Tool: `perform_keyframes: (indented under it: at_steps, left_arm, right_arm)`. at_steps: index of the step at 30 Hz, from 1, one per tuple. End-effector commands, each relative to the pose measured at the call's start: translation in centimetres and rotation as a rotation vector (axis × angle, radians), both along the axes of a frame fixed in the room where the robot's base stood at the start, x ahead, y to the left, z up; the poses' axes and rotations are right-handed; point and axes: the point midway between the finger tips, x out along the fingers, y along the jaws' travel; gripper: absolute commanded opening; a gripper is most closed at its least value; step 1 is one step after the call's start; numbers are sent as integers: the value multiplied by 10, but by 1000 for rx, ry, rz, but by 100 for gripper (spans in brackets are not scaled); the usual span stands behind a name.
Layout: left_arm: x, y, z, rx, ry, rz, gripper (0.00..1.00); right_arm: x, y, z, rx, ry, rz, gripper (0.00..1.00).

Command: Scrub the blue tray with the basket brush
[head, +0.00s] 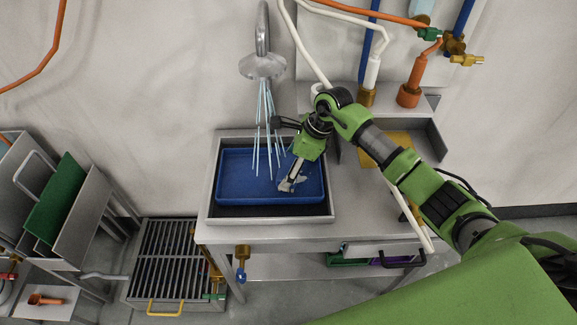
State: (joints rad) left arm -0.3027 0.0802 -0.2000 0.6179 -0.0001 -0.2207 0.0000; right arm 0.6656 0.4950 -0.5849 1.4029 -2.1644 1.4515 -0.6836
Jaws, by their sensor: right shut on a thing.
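The blue tray (238,180) lies in the metal sink on the bench, under running water. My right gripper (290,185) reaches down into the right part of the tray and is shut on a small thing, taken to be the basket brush. The brush is mostly hidden by the fingers, and I cannot make out its bristles. The fingertips are low, at or just above the tray floor; I cannot tell if the brush touches it. My left gripper is not in view.
A shower head (262,66) pours thin streams into the tray's left and middle. Orange and white bottle-like fittings (409,95) stand on the back ledge. A slatted grate (172,260) and a rack with a green board (55,200) are at left.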

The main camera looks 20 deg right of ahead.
Motion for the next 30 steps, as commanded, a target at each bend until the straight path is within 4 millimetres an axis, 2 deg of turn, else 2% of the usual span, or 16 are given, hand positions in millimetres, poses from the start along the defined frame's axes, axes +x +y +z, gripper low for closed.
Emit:
perform_keyframes:
  at_steps: [25, 30]
  left_arm:
    - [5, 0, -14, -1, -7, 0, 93]
    - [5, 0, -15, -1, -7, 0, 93]
  right_arm:
    - [0, 0, -15, 0, -1, 0, 49]
    - [-2, -11, -15, -2, 0, -2, 49]
